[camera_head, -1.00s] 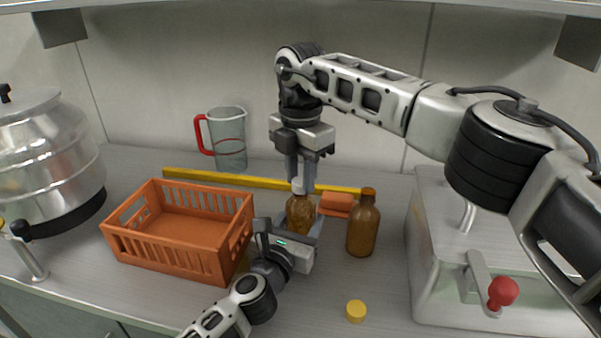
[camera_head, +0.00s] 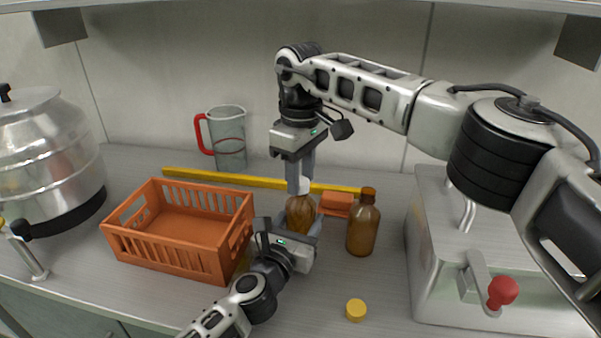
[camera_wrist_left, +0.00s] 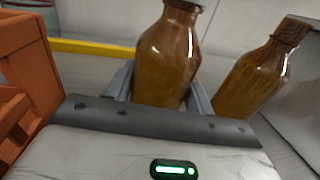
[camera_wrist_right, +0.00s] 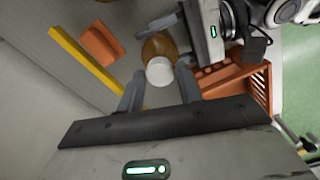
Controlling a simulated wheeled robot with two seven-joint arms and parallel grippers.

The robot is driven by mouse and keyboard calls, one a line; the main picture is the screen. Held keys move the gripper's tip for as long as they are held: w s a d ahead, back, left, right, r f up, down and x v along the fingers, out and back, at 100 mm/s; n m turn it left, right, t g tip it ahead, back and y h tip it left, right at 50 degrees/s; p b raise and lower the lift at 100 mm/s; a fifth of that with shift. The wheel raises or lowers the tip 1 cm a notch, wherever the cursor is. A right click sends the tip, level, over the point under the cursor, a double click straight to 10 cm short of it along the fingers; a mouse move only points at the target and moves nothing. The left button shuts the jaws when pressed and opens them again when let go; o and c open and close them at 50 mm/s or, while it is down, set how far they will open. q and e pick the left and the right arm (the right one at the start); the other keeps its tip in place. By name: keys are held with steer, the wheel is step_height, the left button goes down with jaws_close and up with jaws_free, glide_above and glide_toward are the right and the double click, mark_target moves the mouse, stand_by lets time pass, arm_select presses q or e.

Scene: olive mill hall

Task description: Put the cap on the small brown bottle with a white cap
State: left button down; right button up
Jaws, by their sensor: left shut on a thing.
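The small brown bottle (camera_head: 301,217) stands upright, and the white cap (camera_head: 305,185) is at its mouth. I cannot tell how far the cap is seated. My left gripper (camera_head: 297,231) is shut around the bottle's body from the front; its fingers flank the glass in the left wrist view, where the bottle (camera_wrist_left: 166,62) also shows. My right gripper (camera_head: 300,180) points down from above, one finger on each side of the cap. In the right wrist view the cap (camera_wrist_right: 160,71) lies between these fingertips; whether they touch it is unclear.
A second brown bottle (camera_head: 363,226) with a brown top stands close on the right. An orange block (camera_head: 336,204) and a yellow bar (camera_head: 240,181) lie behind. An orange crate (camera_head: 168,255) is at left. A yellow cap (camera_head: 355,310) lies in front. A grey machine (camera_head: 430,240) stands at right.

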steer(key=shift+o, duration=0.9)
steer(key=shift+r, duration=2.3)
steer(key=shift+c, duration=0.3)
